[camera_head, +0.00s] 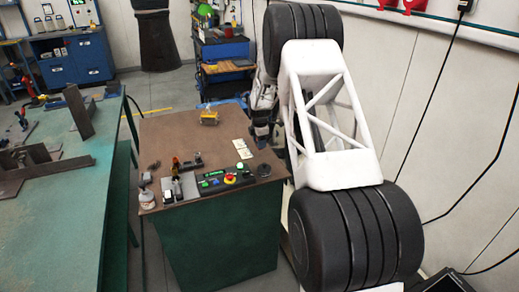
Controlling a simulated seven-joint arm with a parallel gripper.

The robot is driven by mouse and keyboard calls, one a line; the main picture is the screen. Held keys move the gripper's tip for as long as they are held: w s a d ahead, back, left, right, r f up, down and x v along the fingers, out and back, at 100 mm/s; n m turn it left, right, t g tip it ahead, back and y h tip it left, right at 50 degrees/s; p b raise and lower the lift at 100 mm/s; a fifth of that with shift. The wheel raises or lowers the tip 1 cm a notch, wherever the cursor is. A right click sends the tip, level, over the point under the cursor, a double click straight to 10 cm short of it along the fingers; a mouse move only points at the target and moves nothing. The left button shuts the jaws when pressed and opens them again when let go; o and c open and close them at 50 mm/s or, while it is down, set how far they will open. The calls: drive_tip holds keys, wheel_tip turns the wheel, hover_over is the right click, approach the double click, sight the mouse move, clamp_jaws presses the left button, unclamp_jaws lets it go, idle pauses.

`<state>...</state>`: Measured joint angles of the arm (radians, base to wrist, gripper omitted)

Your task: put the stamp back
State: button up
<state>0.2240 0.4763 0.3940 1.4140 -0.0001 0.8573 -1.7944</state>
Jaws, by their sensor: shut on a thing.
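My gripper (263,133) is low over the right edge of the brown-topped bench (200,142), to the right of two small pale cards (242,148). It is shut on a small dark thing, taken to be the stamp. My arm partly hides the held thing, and its lower end is too small and dark to tell whether it touches the bench. A group of small dark and metal items (176,187) stands at the bench's front left.
A small yellow item (209,118) sits at the back. The bench middle is mostly clear. A green table (70,215) with steel pieces is at left.

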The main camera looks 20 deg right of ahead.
drive_tip(key=shift+f, duration=1.85)
drive_tip(key=shift+f, duration=0.1)
drive_tip(key=o, duration=0.8)
wheel_tip(320, 180, up, 12)
drive_tip(key=shift+r, duration=0.1)
drive_tip(key=shift+r, duration=0.1)
